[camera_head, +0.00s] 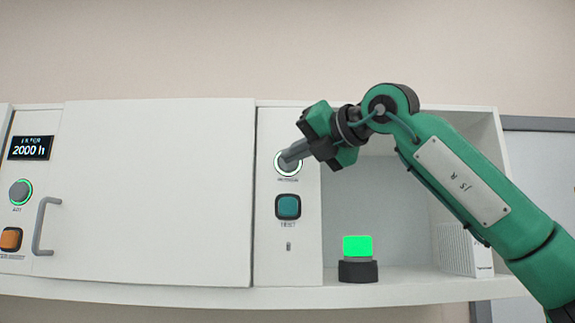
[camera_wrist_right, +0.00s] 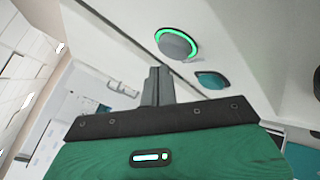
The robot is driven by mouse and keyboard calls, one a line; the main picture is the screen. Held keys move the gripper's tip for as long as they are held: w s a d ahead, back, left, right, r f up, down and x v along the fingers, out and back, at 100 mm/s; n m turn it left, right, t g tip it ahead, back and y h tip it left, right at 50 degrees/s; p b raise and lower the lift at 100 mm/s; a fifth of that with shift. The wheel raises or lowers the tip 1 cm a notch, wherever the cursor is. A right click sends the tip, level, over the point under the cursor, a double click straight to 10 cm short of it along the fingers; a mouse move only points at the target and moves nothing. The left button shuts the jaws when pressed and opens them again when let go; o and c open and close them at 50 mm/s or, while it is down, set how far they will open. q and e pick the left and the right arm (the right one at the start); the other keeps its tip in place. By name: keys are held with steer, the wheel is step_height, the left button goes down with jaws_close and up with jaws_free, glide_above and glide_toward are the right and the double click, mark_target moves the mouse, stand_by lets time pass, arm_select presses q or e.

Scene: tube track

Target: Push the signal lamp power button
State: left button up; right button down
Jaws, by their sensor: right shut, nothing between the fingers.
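The round grey power button (camera_head: 284,164) with a lit green ring is on the white panel right of the cabinet door. It also shows in the right wrist view (camera_wrist_right: 176,44), beyond the fingertips. My right gripper (camera_head: 284,158) is shut and empty, its fingertips in front of the button and covering part of it in the head view. In the right wrist view the fingers (camera_wrist_right: 158,72) appear below and left of the button, seemingly apart from it. The signal lamp (camera_head: 357,247) glows green on a dark base in the open compartment. My left gripper is not in view.
A teal square button (camera_head: 288,207) sits just below the round one. A closed white door (camera_head: 150,190) with a grey handle (camera_head: 43,226) fills the left. Further left are a 2000 h display (camera_head: 31,148), another green-ringed button (camera_head: 20,192) and an orange button (camera_head: 10,239).

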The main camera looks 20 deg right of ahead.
steer(key=s+a+b, duration=0.1)
steer(key=s+b, duration=0.2)
steer(key=s, duration=0.2)
steer(key=shift+s+a, duration=0.35)
steer(key=shift+s, duration=0.05)
